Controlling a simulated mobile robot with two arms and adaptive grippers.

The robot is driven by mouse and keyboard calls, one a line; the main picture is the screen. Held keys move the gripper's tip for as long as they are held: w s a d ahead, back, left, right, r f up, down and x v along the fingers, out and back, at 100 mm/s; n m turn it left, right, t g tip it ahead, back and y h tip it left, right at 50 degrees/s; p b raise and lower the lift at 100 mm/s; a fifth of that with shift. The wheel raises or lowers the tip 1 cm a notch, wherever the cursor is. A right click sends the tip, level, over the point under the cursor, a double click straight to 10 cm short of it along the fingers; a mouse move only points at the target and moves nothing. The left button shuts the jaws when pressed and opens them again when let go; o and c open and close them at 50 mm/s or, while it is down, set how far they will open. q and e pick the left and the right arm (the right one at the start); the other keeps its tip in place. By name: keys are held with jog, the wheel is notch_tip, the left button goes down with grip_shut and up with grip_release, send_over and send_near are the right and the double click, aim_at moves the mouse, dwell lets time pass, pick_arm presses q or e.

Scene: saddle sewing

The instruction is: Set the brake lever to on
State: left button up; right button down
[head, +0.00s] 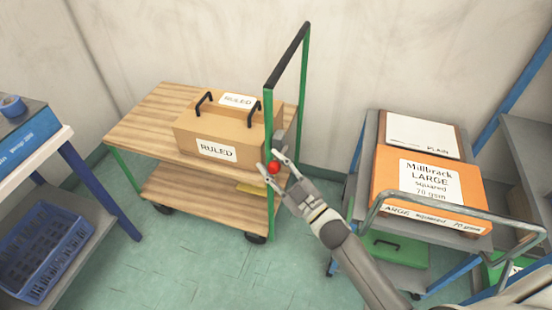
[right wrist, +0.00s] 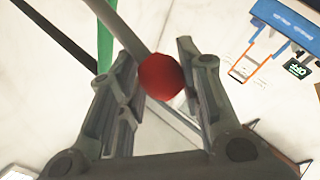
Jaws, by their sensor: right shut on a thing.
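The brake lever's red knob (head: 273,167) is at the near right end of the wooden trolley (head: 160,112), beside its green handle post. My right gripper (head: 276,164) is at the knob. In the right wrist view the red knob (right wrist: 161,76) sits between the two fingers, near their tips, and my right gripper (right wrist: 157,78) is shut on it. A grey lever rod (right wrist: 122,28) runs from the knob to the upper left. The lever's base is not clear in either view. My left gripper is not in view.
Cardboard boxes marked RULED (head: 215,130) lie on the trolley. At the right a grey cart (head: 365,185) bears an orange box (head: 425,185). A table with a blue crate (head: 45,262) below stands left. Green floor (head: 170,260) is clear in front.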

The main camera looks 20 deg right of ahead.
jog(key=shift+s+a+f+b, duration=0.1)
jog(key=shift+s+f+b, duration=0.1)
jog(key=shift+f, duration=0.5)
jog(key=shift+s+a+f+b, duration=0.1)
jog(key=shift+f+b, duration=0.15)
jog(key=shift+f, duration=0.4)
jog(key=shift+s+f+b, duration=0.1)
jog(key=shift+f+b, duration=0.1)
jog(key=shift+f, duration=0.6)
jog(key=c, duration=1.1)
grip_release()
jog(key=shift+d, duration=0.1)
jog(key=r+v, duration=0.1)
jog(key=v, duration=1)
jog(key=shift+s, duration=0.45)
jog(key=shift+d+f, duration=0.1)
